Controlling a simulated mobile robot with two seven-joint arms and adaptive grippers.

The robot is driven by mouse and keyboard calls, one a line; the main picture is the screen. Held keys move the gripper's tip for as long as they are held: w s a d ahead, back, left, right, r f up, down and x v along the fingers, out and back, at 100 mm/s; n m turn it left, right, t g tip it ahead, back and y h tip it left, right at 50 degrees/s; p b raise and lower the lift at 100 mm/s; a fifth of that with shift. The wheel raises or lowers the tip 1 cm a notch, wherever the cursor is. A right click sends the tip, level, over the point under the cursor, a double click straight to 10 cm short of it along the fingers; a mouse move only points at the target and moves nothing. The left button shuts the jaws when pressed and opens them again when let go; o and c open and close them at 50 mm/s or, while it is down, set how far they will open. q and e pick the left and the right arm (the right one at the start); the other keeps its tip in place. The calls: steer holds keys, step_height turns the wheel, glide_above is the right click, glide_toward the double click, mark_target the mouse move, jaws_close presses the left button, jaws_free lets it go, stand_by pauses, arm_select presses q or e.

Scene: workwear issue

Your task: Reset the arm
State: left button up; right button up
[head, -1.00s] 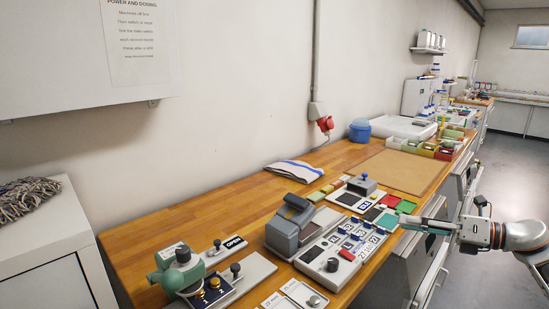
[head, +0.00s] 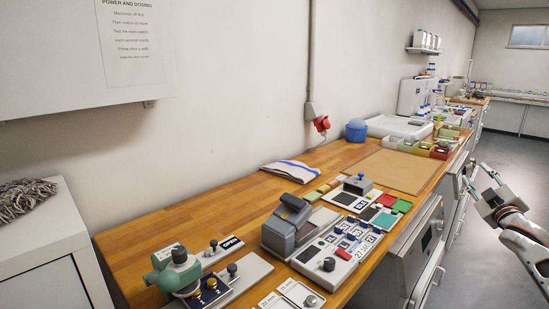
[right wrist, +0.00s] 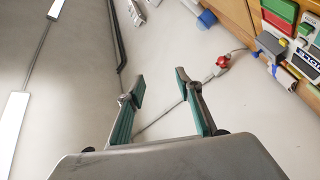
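My right gripper (head: 480,177) is at the right of the head view, raised off the bench's right edge over the floor. In the right wrist view my right gripper (right wrist: 158,85) has its two green-lined fingers spread apart with nothing between them. Behind them are the wall and the red plug (right wrist: 223,61). My left gripper is in neither view.
The wooden bench (head: 215,205) runs along the wall. It carries a grey device (head: 288,226), a green-grey press (head: 176,268), a folded cloth (head: 292,171), colored pads (head: 402,205) and a brown mat (head: 395,171). The floor (head: 500,270) on the right is open.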

steer(key=s+a+f+g+y, duration=0.1)
steer(key=s+a+f, duration=0.3)
steer(key=a+f, duration=0.5)
steer(key=s+a+f+g+y, duration=0.2)
steer(key=s+a+f, duration=0.25)
steer(key=f, duration=0.85)
steer(key=s+a+f+g+y, duration=0.1)
steer(key=s+a+f, duration=0.3)
steer(key=a+f, duration=0.5)
steer(key=s+a+f+m+g+y, duration=0.1)
steer(key=s+a+f, duration=0.4)
steer(key=s, duration=0.5)
steer(key=s+a+f+m+g+y, duration=0.1)
steer(key=s+a+f+g, duration=0.1)
steer(key=s+a+f, duration=0.3)
steer(key=s+a+f+m+g+y, duration=0.1)
steer(key=s+a+f, duration=0.4)
steer(key=s+a, duration=0.4)
steer(key=s, duration=0.6)
steer(key=shift+a+f, duration=0.2)
